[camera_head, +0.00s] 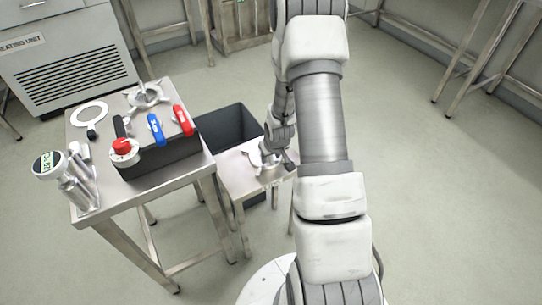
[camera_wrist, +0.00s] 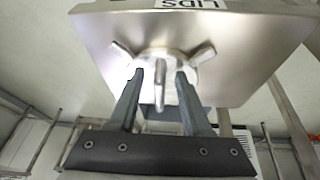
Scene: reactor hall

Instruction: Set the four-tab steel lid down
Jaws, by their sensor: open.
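The steel lid (camera_wrist: 175,62) lies on the small steel table (camera_wrist: 240,45) marked "LIDS" in the wrist view. Its tabs stick out to the sides, and an upright handle rises at its middle. My gripper (camera_wrist: 160,80) is open, with one finger on each side of the handle; I cannot tell whether either finger touches it. In the head view the lid (camera_head: 258,158) shows at the small table's top (camera_head: 232,172), partly hidden by my gripper (camera_head: 272,155).
A dark bin (camera_head: 225,125) stands behind the small table.

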